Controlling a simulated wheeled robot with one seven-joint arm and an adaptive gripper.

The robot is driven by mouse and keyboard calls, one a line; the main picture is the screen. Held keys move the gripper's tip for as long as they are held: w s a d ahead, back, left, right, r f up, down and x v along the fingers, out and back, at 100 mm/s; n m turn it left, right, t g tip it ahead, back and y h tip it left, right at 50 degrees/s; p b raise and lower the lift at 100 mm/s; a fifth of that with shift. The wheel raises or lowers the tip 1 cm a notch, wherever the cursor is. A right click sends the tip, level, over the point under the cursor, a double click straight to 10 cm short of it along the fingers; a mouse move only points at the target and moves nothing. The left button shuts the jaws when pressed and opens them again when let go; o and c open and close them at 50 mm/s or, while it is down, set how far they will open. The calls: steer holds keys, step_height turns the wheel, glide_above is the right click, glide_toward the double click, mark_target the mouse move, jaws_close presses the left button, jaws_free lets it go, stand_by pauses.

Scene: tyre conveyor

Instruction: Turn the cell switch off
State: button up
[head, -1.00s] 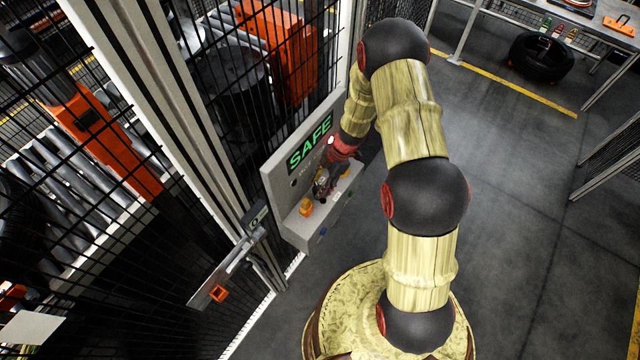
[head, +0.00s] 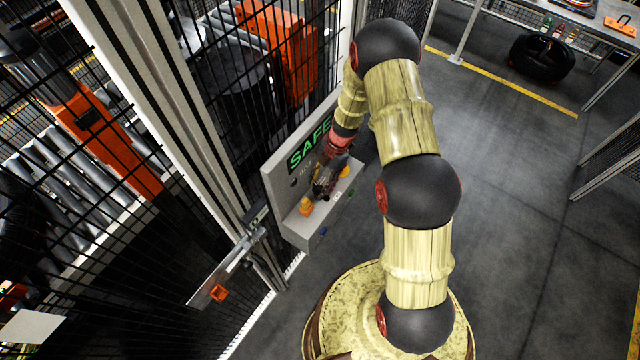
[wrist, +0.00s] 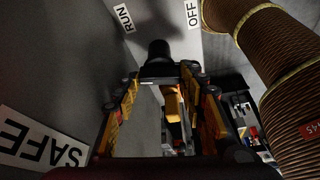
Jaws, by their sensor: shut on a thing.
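The cell switch is a black handle (wrist: 160,68) on the grey control box. It lies between a RUN label (wrist: 124,18) on the left and an OFF label (wrist: 193,14) on the right in the wrist view. My gripper (wrist: 164,76) is shut on this handle, with a yellow-and-black finger on each side. Which label the handle points at, I cannot tell. In the head view my gripper (head: 321,190) is at the front of the control box (head: 280,190), and it and my wrist hide the switch and part of the green SAFE sign (head: 302,154).
An orange-yellow knob (head: 306,207) sits on the box's ledge, with another (head: 345,171) close by my gripper. A mesh fence with a gate latch (head: 228,270) stands left.

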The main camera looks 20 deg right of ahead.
steer(key=shift+s+f, duration=0.15)
steer(key=o, duration=1.2)
steer(key=shift+c, duration=0.2)
steer(key=shift+w+r, duration=0.3)
steer(key=shift+w+d+r, duration=0.1)
steer(key=shift+d+r, duration=0.05)
steer(key=shift+r, duration=0.1)
steer(key=s+v, duration=0.1)
steer(key=v, duration=0.6)
steer(key=shift+w, duration=0.25)
steer(key=shift+d, duration=0.1)
